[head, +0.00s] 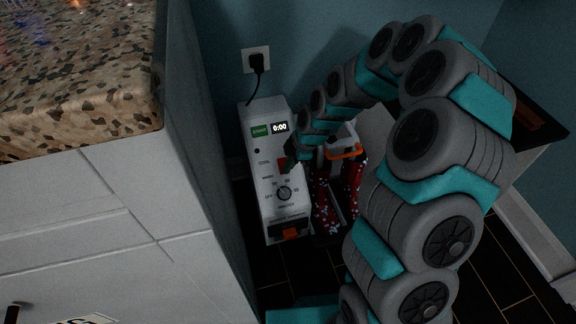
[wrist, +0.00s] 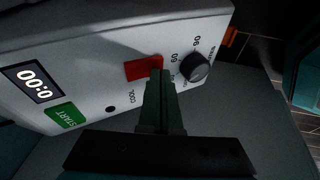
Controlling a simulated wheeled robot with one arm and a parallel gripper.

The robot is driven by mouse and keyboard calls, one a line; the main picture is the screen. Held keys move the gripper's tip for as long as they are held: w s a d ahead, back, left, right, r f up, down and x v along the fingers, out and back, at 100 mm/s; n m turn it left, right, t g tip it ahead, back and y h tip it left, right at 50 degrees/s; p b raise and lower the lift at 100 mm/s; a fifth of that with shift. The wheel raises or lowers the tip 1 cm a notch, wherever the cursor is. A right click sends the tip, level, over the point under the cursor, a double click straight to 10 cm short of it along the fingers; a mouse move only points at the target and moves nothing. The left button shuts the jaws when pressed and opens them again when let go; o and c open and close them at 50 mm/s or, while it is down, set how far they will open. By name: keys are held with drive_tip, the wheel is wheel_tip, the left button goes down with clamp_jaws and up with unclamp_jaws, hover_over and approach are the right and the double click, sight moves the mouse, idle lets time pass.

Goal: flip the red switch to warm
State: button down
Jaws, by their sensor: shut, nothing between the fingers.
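A red switch (head: 282,164) sits on the front panel of a white appliance (head: 262,205), between the printed words COOL and WARM. In the wrist view the red switch (wrist: 143,68) is a small red block next to the word COOL. My gripper (wrist: 157,78) is shut and empty, with its dark green fingertips at the edge of the red switch. Whether they touch it I cannot tell. The fingertips hide part of the switch and the label on its other side. In the head view my gripper (head: 291,163) reaches the panel from the right.
The panel also has a timer knob (head: 284,193), a green START button (head: 259,131) and a display (head: 279,127) reading 0:00. A cabinet with a granite counter (head: 80,70) stands close on the left. A red-and-white speckled object (head: 326,205) is right of the appliance.

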drive_tip(key=shift+f+t+b, duration=0.3)
drive_tip(key=shift+f+b, duration=0.2)
drive_tip(key=shift+f, duration=0.05)
drive_tip(key=shift+r, duration=1.05)
drive_tip(key=shift+s+r, duration=0.35)
drive_tip(key=shift+r, duration=0.15)
drive_tip(key=s+d+r, duration=0.4)
drive_tip(key=s+r, duration=0.1)
drive_tip(key=r, duration=0.5)
drive_tip(key=shift+s+r+p, duration=0.15)
drive_tip(key=shift+r+p, duration=0.15)
drive_tip(key=shift+p, duration=0.05)
